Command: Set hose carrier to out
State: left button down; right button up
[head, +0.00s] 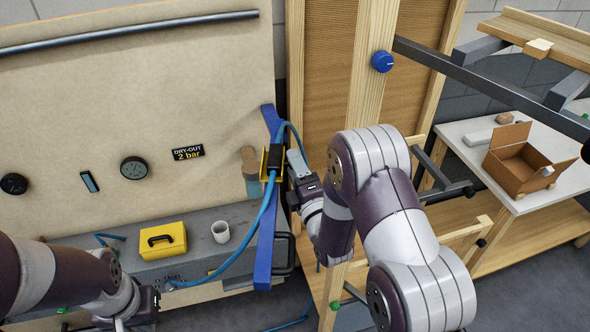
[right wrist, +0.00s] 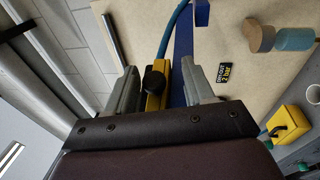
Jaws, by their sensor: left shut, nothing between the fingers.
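The hose carrier, a yellow block (head: 264,166) with a black knob, sits on a tilted blue rail (head: 266,235) in the head view. The blue hose (head: 240,262) runs to it. My right gripper (head: 288,162) is at the carrier, coming from its right. In the right wrist view the yellow carrier (right wrist: 153,103) and its black knob lie between the spread fingers of this gripper (right wrist: 160,82). A gap shows on the knob's right side. My left gripper (head: 140,318) is shut and empty at the lower left, partly cut off by the frame edge.
A yellow case (head: 163,240) and a white mug (head: 220,232) stand on the grey bench left of the rail. A board with gauges (head: 134,168) rises behind. A wooden frame with a blue knob (head: 382,61) and a table with an open cardboard box (head: 515,165) are right.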

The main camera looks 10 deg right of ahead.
pick_arm(q)
notch_tip(320, 180, down, 6)
jog(key=b, duration=0.6)
jog(key=shift+s+a, duration=0.15)
jog(key=shift+s, duration=0.3)
pick_arm(e)
jog(key=v, duration=1.3)
jog(key=shift+s+a, duration=0.15)
jog(key=shift+s, duration=0.15)
jog(key=shift+r, duration=0.15)
